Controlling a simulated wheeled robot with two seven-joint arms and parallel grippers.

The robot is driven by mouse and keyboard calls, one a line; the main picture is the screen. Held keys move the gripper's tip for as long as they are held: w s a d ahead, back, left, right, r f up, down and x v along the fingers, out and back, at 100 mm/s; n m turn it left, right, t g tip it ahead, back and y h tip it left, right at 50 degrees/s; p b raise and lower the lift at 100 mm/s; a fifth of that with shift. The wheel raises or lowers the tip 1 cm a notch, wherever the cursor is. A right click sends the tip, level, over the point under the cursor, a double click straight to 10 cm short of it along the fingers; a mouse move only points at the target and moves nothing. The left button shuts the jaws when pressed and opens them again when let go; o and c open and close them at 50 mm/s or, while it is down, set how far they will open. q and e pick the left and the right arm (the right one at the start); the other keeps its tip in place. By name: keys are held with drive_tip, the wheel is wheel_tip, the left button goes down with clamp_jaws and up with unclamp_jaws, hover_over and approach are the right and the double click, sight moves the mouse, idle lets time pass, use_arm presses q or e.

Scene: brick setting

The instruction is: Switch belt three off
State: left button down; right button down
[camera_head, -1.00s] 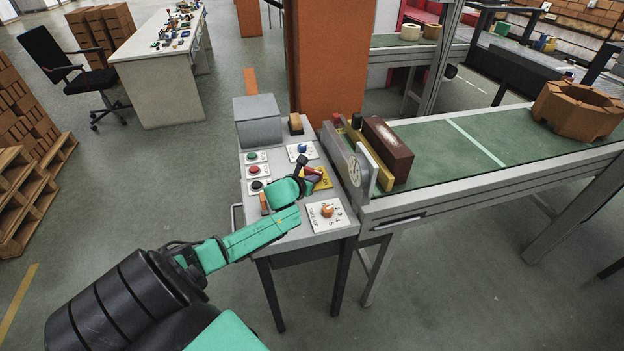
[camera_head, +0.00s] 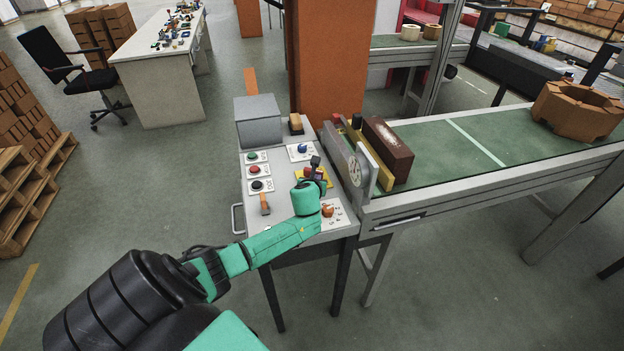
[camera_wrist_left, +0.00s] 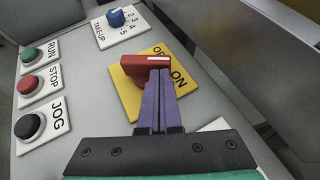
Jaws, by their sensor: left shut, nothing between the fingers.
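A switch with a red handle (camera_wrist_left: 140,64) sits on a yellow plate (camera_wrist_left: 126,90) in the left wrist view. Part of its lettering is hidden, but ON is legible right of the handle. My left gripper (camera_wrist_left: 160,76) is shut and empty, its purple fingertips right at the handle's near side; I cannot tell whether they touch. In the head view the yellow plate (camera_head: 299,180) is on the grey control desk (camera_head: 283,231), partly hidden by my left gripper (camera_head: 314,176). No belt number is legible. My right gripper is not in view.
Green RUN (camera_wrist_left: 28,55), red STOP (camera_wrist_left: 28,85) and black JOG (camera_wrist_left: 29,126) buttons are left of the plate. A blue TAKE-UP knob (camera_wrist_left: 116,17) is beyond it. An orange knob (camera_head: 328,210) is beside my arm. The conveyor (camera_head: 480,150) borders the desk's right.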

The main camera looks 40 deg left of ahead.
use_arm(q)
drive_tip(key=w+n+g+y, duration=0.1)
drive_tip(key=n, duration=0.1)
drive_tip(key=n+g+y, duration=0.1)
drive_tip(key=y, duration=0.1)
drive_tip(key=shift+w+d+r+n, duration=0.1)
drive_tip(key=shift+w+d+n, duration=0.25)
drive_tip(key=shift+d+n, duration=0.05)
drive_tip(key=shift+w+a+g+p, duration=0.1)
drive_tip(key=shift+w+g+p, duration=0.2)
drive_tip(key=shift+w, duration=0.85)
drive_tip(key=shift+w+a, duration=0.3)
drive_tip(key=shift+w, duration=0.4)
drive_tip(key=shift+w+a, duration=0.1)
